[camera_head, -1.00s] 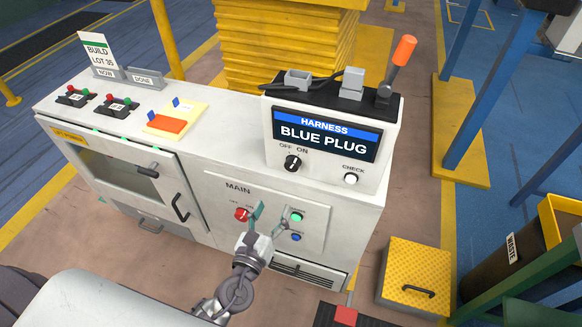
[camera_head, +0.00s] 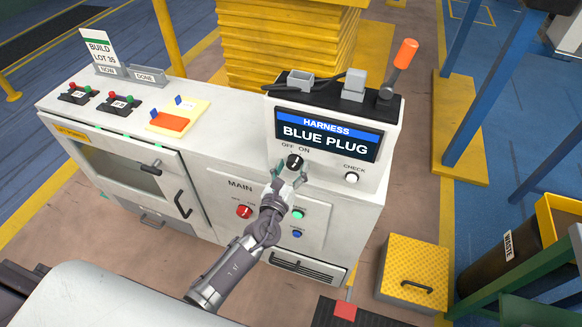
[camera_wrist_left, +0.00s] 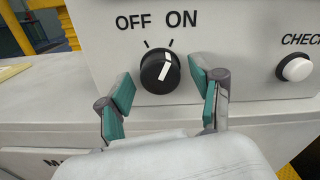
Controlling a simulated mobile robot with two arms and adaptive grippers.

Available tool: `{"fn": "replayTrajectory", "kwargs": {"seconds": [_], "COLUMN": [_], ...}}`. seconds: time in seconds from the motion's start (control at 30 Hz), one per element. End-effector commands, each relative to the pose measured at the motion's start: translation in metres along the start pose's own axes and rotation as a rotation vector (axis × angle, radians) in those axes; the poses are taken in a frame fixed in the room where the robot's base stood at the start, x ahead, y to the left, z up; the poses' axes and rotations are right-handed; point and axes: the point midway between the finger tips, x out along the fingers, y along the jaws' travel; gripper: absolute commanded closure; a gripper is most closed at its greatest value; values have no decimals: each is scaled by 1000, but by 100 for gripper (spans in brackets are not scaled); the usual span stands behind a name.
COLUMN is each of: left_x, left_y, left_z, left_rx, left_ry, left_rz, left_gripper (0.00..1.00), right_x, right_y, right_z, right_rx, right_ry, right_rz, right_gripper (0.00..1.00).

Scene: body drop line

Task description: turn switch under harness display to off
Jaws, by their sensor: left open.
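The harness display (camera_head: 327,133) reads "HARNESS BLUE PLUG". Below it is a black rotary switch (camera_head: 294,161) with OFF and ON printed above. In the left wrist view the switch (camera_wrist_left: 159,72) shows a white pointer line tilted up to the right, toward ON. My left gripper (camera_head: 291,172) is open just in front of the switch. In the left wrist view its teal-padded fingers (camera_wrist_left: 164,92) stand one on each side of the knob, with gaps, and do not appear to touch it. My right gripper is not in view.
A white CHECK button (camera_head: 351,178) sits right of the switch. The MAIN panel below has a red knob (camera_head: 244,211), a green button (camera_head: 298,214) and a blue button (camera_head: 297,234). A lever with an orange handle (camera_head: 405,53) stands on top.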

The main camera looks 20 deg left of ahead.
Motion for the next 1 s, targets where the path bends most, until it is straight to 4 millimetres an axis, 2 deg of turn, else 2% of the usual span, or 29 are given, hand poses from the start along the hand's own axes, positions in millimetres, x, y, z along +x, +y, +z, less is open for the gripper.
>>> {"fn": "replayTrajectory", "kwargs": {"seconds": [0.2, 0.5, 0.57, 0.77, 1.0], "left_x": [0, 0, 0, 0, 0], "left_y": [0, 0, 0, 1, 1], "left_z": [0, 0, 0, -1, -2], "left_rx": [0, 0, 0, -14, -109], "left_ry": [0, 0, 0, 0, -1], "left_rz": [0, 1, 1, 1, 1], "left_gripper": [36, 86, 94, 94, 94], "right_x": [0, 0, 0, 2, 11], "right_y": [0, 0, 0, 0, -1], "right_z": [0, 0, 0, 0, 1], "right_rx": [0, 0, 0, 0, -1], "right_ry": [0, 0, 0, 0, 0], "right_rz": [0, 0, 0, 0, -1], "right_gripper": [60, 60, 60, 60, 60]}}
